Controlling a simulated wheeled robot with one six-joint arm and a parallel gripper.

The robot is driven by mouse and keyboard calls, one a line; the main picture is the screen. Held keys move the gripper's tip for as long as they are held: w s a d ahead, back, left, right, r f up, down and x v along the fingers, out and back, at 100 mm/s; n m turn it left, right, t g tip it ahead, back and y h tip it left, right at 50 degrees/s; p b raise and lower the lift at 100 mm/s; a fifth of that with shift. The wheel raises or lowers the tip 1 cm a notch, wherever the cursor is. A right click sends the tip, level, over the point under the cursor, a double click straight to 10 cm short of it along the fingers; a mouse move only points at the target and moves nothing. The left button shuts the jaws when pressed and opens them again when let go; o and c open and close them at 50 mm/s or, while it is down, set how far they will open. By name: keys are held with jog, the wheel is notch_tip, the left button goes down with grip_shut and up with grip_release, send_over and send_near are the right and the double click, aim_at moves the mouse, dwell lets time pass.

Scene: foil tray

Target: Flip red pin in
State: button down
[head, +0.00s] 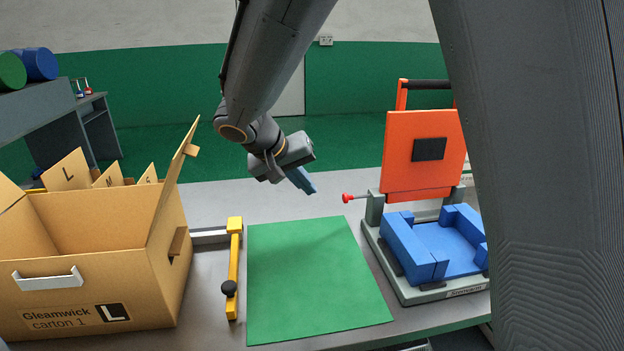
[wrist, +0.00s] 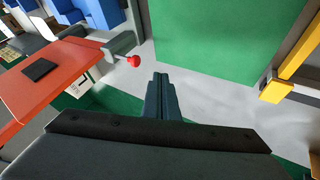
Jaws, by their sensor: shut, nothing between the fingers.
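The red pin (head: 348,198) has a round red knob and sticks out to the left of the press's grey hinge post, low beside the raised orange lid (head: 424,150). It also shows in the wrist view (wrist: 134,61), standing out from the grey post. My gripper (head: 307,187) is shut and empty, above the table to the left of the pin and apart from it. In the wrist view its blue-grey fingers (wrist: 160,82) are together, a little to the right of the knob. How deep the pin sits in the post is hidden.
The press base (head: 408,293) holds blue blocks (head: 412,246). A green mat (head: 310,280) lies flat on the grey table. A yellow bar with a black knob (head: 233,270) and an open carton (head: 80,270) stand at left.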

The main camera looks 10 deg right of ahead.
aim_at(358, 197)
jog(key=w+d+f+p, duration=0.2)
jog(key=d+f+p, duration=0.1)
jog(key=d, duration=0.4)
jog(key=shift+f, duration=0.85)
jog(key=shift+w+d, duration=0.1)
jog(key=shift+w, duration=0.05)
